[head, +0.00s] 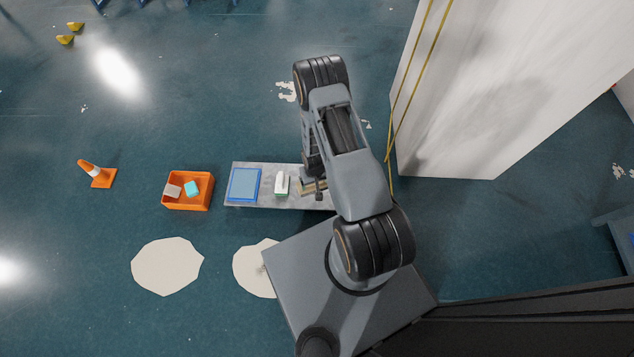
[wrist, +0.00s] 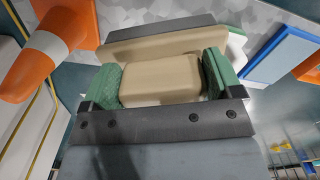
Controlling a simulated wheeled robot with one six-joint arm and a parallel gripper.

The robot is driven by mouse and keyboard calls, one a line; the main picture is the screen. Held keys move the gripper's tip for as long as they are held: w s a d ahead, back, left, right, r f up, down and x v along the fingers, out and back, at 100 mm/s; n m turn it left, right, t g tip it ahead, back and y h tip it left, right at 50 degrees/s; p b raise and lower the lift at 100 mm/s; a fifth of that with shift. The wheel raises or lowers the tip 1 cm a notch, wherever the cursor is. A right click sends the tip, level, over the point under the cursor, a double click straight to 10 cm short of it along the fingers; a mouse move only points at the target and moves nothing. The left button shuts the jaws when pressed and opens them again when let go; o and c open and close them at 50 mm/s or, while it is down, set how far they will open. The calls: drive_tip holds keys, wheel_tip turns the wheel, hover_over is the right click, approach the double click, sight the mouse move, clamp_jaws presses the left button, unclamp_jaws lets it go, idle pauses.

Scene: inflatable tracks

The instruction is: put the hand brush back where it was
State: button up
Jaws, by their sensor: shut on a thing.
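My gripper (wrist: 161,85) is shut on the hand brush (wrist: 160,82), a tan block between its green finger pads. A wider tan part and a dark strip of the brush show beyond the pads. In the head view a tan bit of the brush (head: 309,187) shows beside my arm, over the right part of the grey slab (head: 238,201). My arm hides the rest, and I cannot tell whether the brush touches the slab.
On the slab are a blue tray (head: 244,184) and a white-and-green item (head: 282,183). An orange bin (head: 205,192) with small blocks stands left, then a cone (head: 103,179). An orange-and-white cone (wrist: 30,68) is close in the wrist view. A white wall (head: 500,80) rises right.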

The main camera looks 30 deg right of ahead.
drive_tip(key=shift+w+d+f+b, duration=0.5)
drive_tip(key=shift+w+f+b, duration=0.2)
drive_tip(key=shift+f, duration=0.8)
drive_tip(key=shift+w+d+f+b, duration=0.55)
drive_tip(key=shift+w+f+b, duration=0.1)
drive_tip(key=shift+f, duration=0.9)
drive_tip(key=shift+w+d+f+b, duration=0.5)
drive_tip(key=shift+w+f+b, duration=0.15)
drive_tip(key=shift+f, duration=0.85)
drive_tip(key=shift+f, duration=0.1)
